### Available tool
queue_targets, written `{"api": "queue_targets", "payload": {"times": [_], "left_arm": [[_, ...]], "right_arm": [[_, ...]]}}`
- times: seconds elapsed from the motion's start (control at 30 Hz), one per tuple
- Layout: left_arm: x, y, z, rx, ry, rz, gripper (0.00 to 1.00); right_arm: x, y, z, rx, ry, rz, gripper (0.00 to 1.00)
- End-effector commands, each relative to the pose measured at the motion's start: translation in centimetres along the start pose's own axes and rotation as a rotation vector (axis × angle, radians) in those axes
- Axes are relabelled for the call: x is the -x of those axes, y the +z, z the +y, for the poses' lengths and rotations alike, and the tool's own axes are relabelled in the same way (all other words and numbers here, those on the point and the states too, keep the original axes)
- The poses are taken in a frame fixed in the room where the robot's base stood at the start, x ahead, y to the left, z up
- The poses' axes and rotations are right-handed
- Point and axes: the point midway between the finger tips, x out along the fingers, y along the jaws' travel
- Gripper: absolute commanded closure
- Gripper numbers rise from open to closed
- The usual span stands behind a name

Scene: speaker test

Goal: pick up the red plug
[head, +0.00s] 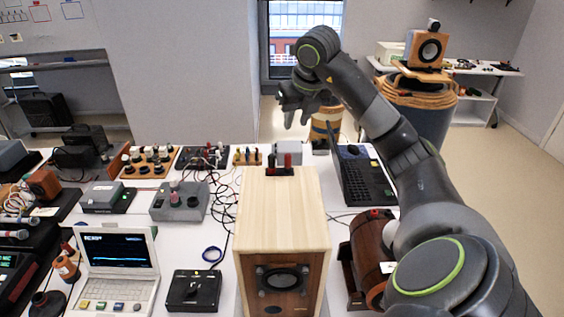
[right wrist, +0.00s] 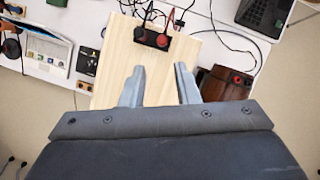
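The red plug (head: 288,160) stands upright in a dark terminal block on top of a pale wooden speaker box (head: 282,215). A black plug (head: 270,161) stands just left of it. My right gripper (head: 296,120) is open and empty, raised above the table behind the box in the head view. In the wrist view both fingers (right wrist: 159,69) are apart over the wooden top. My left gripper is not seen.
A brown wooden barrel-like device (head: 371,250) stands close to the right of the box. A black keyboard device (head: 362,175) is behind it. A laptop-like scope (head: 118,262) and a black box (head: 193,290) stand left. Loose cables run across the white table left of the box.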

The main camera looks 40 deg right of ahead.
Motion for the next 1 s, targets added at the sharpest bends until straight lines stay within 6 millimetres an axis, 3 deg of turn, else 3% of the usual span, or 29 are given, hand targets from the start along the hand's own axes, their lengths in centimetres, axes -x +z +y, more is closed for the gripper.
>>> {"api": "queue_targets", "payload": {"times": [0.03,0.1,0.2,0.27,0.37,0.5,0.6,0.73,0.87,1.0], "left_arm": [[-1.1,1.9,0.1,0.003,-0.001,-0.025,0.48],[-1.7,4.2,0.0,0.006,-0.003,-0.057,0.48],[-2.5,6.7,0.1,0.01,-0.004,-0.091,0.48],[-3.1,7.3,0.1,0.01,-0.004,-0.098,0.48],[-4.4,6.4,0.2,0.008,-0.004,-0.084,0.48],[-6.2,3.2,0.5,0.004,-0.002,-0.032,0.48],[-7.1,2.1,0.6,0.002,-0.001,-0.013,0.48],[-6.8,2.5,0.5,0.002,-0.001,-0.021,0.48],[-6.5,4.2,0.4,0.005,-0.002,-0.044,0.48],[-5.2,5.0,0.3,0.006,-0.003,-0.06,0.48]], "right_arm": [[-1.4,-0.3,0.0,-0.002,0.001,0.001,0.71],[-2.4,-0.3,0.1,0.0,0.003,0.001,0.71],[-3.8,-0.2,0.1,-0.001,0.003,0.0,0.71],[-4.5,-0.2,0.1,0.0,0.004,0.0,0.71],[-5.8,-0.2,0.1,0.0,0.004,0.0,0.71],[-7.5,-0.2,0.1,0.0,0.003,-0.001,0.71],[-8.4,-0.2,0.1,0.0,0.004,0.0,0.71],[-9.8,-0.1,0.1,0.0,0.003,0.002,0.71],[-10.3,0.0,0.1,0.001,0.003,0.001,0.71],[-11.3,0.0,0.0,0.002,0.003,0.004,0.71]]}}
